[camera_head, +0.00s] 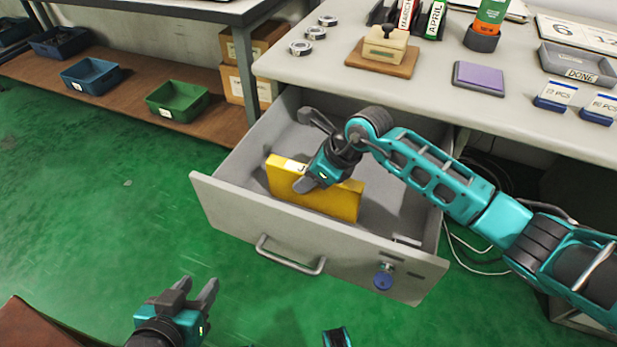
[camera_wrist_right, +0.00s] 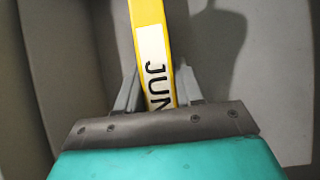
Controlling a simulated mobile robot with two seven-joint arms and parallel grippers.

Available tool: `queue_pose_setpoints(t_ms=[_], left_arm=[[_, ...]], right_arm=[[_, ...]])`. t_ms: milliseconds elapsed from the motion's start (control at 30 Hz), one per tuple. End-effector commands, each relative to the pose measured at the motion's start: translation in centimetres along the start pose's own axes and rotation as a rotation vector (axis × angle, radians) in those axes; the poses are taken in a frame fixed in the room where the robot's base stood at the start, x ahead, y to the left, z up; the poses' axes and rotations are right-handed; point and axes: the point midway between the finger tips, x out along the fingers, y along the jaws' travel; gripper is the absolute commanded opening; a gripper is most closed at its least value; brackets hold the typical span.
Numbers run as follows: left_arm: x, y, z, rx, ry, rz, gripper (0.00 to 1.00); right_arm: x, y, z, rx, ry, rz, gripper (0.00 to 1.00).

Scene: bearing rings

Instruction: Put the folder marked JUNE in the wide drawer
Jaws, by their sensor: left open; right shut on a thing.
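A yellow folder (camera_head: 335,201) stands on edge inside the open wide drawer (camera_head: 290,224). Its white label (camera_wrist_right: 154,65) reads "JUN" in the right wrist view, with the rest hidden by my gripper. My right gripper (camera_head: 305,178) is over the folder and shut on its labelled edge. In the right wrist view its two fingers (camera_wrist_right: 158,92) lie on either side of the folder. I cannot tell whether the folder touches the drawer floor. My left gripper (camera_head: 195,290) is open and empty, low in front of the drawer and to its left.
The desk top (camera_head: 420,88) above the drawer holds a stamp on a wooden block (camera_head: 385,50), a purple pad (camera_head: 479,78), a grey DONE tray (camera_head: 578,65) and upright MARCH and APRIL folders (camera_head: 434,20). A blue key tag (camera_head: 383,281) hangs on the drawer front. Bins stand on a low shelf at left.

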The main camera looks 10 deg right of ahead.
Motion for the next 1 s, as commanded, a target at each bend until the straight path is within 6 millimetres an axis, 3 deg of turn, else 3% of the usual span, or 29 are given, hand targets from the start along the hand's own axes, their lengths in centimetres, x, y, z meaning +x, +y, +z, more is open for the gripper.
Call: queue_pose_setpoints(t_ms=[267, 300, 533, 833, 1000], left_arm=[[-0.1, 0.1, -0.5, 0.001, 0.014, 0.002, 0.43], [-0.1, 0.1, -0.6, 0.001, 0.014, 0.002, 0.43], [-0.1, 0.1, -0.6, 0.001, 0.014, 0.002, 0.43], [-0.2, 0.0, -0.5, 0.001, 0.007, 0.0, 0.43], [-0.5, -0.2, -0.9, 0.001, 0.005, -0.006, 0.43]], right_arm=[[0.1, 0.0, -0.1, -0.001, -0.001, -0.001, 0.0], [0.1, 0.0, -0.1, 0.0, 0.001, 0.0, 0.39], [0.1, 0.0, -0.1, 0.0, 0.002, 0.0, 0.61], [-0.2, 0.0, 0.1, 0.0, 0.001, 0.0, 0.62], [-2.7, -0.1, 0.1, -0.002, 0.002, -0.003, 0.62]])
